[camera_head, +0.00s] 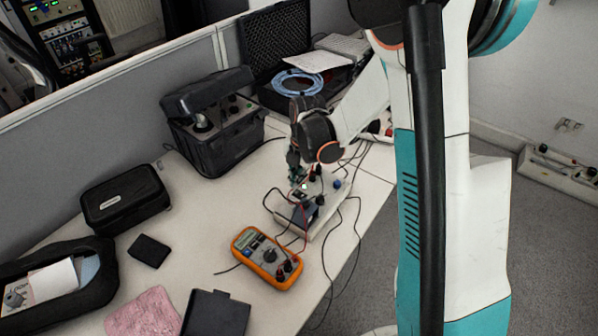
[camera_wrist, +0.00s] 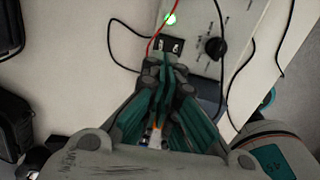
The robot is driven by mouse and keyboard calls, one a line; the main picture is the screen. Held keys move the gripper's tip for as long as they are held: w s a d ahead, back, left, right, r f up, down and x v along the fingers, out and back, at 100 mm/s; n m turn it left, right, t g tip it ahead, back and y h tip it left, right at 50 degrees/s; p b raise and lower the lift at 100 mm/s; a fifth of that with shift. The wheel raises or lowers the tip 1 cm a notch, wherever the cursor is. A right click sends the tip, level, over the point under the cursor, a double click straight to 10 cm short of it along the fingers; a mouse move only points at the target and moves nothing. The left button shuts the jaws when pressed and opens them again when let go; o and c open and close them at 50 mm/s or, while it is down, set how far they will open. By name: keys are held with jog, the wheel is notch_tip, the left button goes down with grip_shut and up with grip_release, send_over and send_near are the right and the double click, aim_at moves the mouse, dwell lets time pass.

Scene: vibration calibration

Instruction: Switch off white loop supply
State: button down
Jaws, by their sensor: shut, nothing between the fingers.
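The white loop supply (camera_wrist: 237,22) is a pale box with a lit green lamp (camera_wrist: 170,18), a black knob (camera_wrist: 214,47) and a small black switch (camera_wrist: 172,45). It stands on the table in the head view (camera_head: 328,219), partly hidden by my gripper and a dark block. My gripper (camera_wrist: 165,68) is shut and empty, its teal fingertips pointing at the switch and overlapping its lower edge. I cannot tell whether they touch it. In the head view my gripper (camera_head: 295,174) is just above the back of the supply. The switch position is unclear.
An orange multimeter (camera_head: 265,258) lies in front of the supply, with red and black leads around both. A black case (camera_head: 214,122) stands behind to the left. Cables hang over the table's right edge.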

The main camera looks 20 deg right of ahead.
aim_at(299, 199)
jog(key=f, duration=0.2)
jog(key=f+b, duration=0.2)
jog(key=f, duration=0.1)
jog(key=shift+w+a+f, duration=0.2)
jog(key=shift+w+f, duration=0.05)
jog(key=shift+f, duration=0.05)
jog(key=shift+w+a+f+g+h+b, duration=0.2)
jog(key=shift+f+g+h+b, duration=0.1)
jog(key=shift+f+g, duration=0.15)
jog(key=shift+s+d+r, duration=0.1)
jog(key=shift+r, duration=0.05)
jog(key=shift+s+d, duration=0.5)
jog(key=shift+s, duration=0.15)
jog(key=shift+r, duration=0.1)
